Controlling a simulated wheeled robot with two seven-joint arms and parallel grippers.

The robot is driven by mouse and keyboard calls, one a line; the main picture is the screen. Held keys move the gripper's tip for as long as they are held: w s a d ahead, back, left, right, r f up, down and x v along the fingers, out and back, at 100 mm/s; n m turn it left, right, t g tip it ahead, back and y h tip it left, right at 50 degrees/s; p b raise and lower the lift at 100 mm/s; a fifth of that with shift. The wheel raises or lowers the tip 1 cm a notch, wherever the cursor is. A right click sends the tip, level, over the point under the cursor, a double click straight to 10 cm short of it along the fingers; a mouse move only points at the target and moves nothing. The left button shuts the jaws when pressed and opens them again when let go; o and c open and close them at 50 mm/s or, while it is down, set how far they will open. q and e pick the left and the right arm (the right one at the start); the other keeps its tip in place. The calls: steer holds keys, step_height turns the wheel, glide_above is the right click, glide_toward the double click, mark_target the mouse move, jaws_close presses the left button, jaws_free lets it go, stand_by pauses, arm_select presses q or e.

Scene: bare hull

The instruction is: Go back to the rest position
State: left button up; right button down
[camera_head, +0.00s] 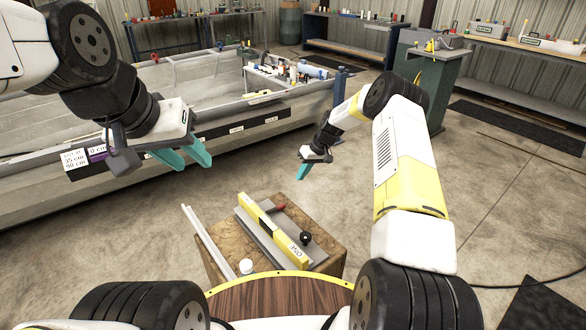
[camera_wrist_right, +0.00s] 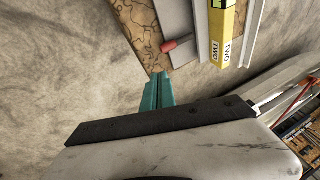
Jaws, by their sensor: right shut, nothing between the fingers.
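My left gripper (camera_head: 185,157) hangs in front of the long grey hull (camera_head: 235,125), its two teal fingers apart with nothing seen between them. My right gripper (camera_head: 303,171) is held out over the concrete floor, beyond the small wooden crate. Its teal fingers are together and empty. They also show in the right wrist view (camera_wrist_right: 158,92), beside the crate's edge. Both arms are raised and reach forward. Neither gripper touches anything that I can see.
A crate (camera_head: 215,272) bears a yellow level (camera_head: 272,232), a grey plate, a red-handled tool (camera_head: 276,208), a black knob (camera_head: 305,238) and a white roll (camera_head: 246,266). A green cabinet (camera_head: 437,85) stands behind my right arm. Workbenches line the walls.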

stand_by(0.5)
steer(key=s+d+r+t+h, duration=0.1)
steer(key=s+r, duration=0.4)
steer(key=r, duration=0.6)
steer(key=s+r+m+h, duration=0.1)
steer(key=s+r, duration=0.5)
steer(key=r, duration=0.4)
steer(key=s+d+r+t, duration=0.1)
steer(key=s+r, duration=0.4)
steer(key=r, duration=0.6)
steer(key=s+d+r+m+t, duration=0.1)
steer(key=s+r, duration=0.1)
steer(key=s, duration=1.1)
steer(key=s+d+r+m+t, duration=0.1)
steer(key=s+r+m+t, duration=0.1)
steer(key=s, duration=1.2)
steer(key=shift+r+h, duration=0.3)
steer(key=shift+r, duration=0.25)
